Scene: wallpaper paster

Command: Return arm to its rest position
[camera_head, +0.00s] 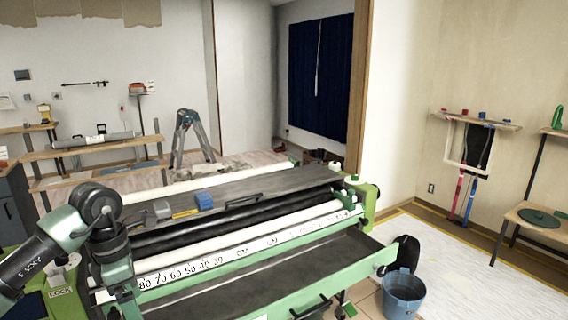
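My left arm comes in from the lower left, bends at a dark round joint, and points down in front of the left end of the green wallpaper pasting machine (362,263). The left gripper (126,308) is at the low end of this arm, close to the machine's left side near the bottom edge. Its fingers are dark and small against the machine, so I cannot tell whether they are open or hold anything, or whether they touch the machine. My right arm and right gripper are not in view.
On the machine's dark top lie a blue block (204,200) and a grey-headed tool (162,209). A blue bucket (404,295) stands at its right. A stepladder (190,137) and a wooden shelf (97,147) are behind. White floor covering (480,270) at the right is clear.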

